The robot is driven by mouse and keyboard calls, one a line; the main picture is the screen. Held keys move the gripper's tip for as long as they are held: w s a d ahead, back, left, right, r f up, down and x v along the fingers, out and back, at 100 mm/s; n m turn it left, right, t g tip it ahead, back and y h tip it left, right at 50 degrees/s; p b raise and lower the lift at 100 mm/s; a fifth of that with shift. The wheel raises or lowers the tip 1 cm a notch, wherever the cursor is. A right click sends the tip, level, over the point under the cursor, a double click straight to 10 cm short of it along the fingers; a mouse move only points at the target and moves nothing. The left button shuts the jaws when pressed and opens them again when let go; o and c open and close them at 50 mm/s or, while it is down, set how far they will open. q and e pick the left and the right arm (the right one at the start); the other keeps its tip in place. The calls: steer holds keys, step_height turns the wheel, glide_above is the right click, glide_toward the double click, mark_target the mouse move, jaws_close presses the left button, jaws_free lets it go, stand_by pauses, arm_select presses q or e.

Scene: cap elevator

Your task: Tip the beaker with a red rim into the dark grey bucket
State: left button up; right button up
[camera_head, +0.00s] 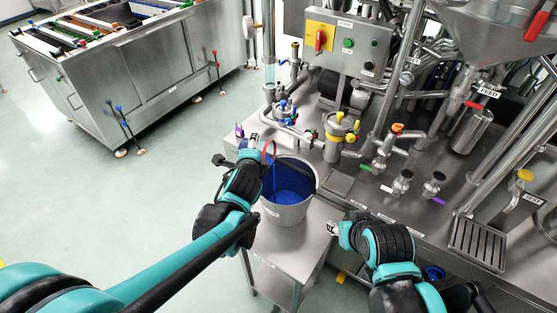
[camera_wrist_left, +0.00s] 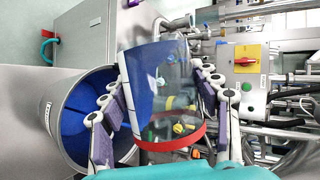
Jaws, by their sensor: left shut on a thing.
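The clear beaker with a red rim (camera_wrist_left: 172,142) is between the fingers of my left gripper (camera_wrist_left: 160,115), which is shut on it. Blue liquid shows along the beaker's left side in the left wrist view. In the head view the red rim (camera_head: 269,143) is tilted at the bucket's back left edge, and a thin blue streak shows below it. The bucket (camera_head: 286,214) is grey outside and blue inside, upright on a steel stand; it also shows in the left wrist view (camera_wrist_left: 50,118). My right gripper (camera_head: 334,228) is right of the bucket, its fingers unclear.
The steel stand (camera_head: 283,244) adjoins a steel bench with valves and pipes. A yellow-banded vessel (camera_head: 340,137) stands behind the bucket. A control box (camera_head: 347,43) is above. A steel cabinet (camera_head: 135,80) is at the back left. Open floor lies left.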

arm_select(q)
steer(key=shift+d+r, duration=0.1)
steer(key=shift+r, duration=0.05)
stand_by(0.3)
steer(key=shift+s+d+r+m+t+y, duration=0.1)
steer(key=shift+r+m+t+y, duration=0.05)
steer(key=shift+m+t+y, duration=0.2)
steer(key=shift+a+f+h, duration=0.25)
steer(key=shift+f+h, duration=0.1)
steer(key=shift+h, duration=0.1)
steer(key=shift+n+g, duration=0.45)
stand_by(0.8)
steer(key=shift+a, duration=0.15)
steer(key=shift+w+a+f+n+g+h, duration=0.15)
steer(key=shift+f+n+g+h, duration=0.1)
steer(key=shift+n+h, duration=0.2)
steer(key=shift+w+a+f+n+g+h, duration=0.15)
steer(key=shift+n+g+h, duration=0.1)
steer(key=shift+n+h, duration=0.2)
steer(key=shift+d, duration=0.15)
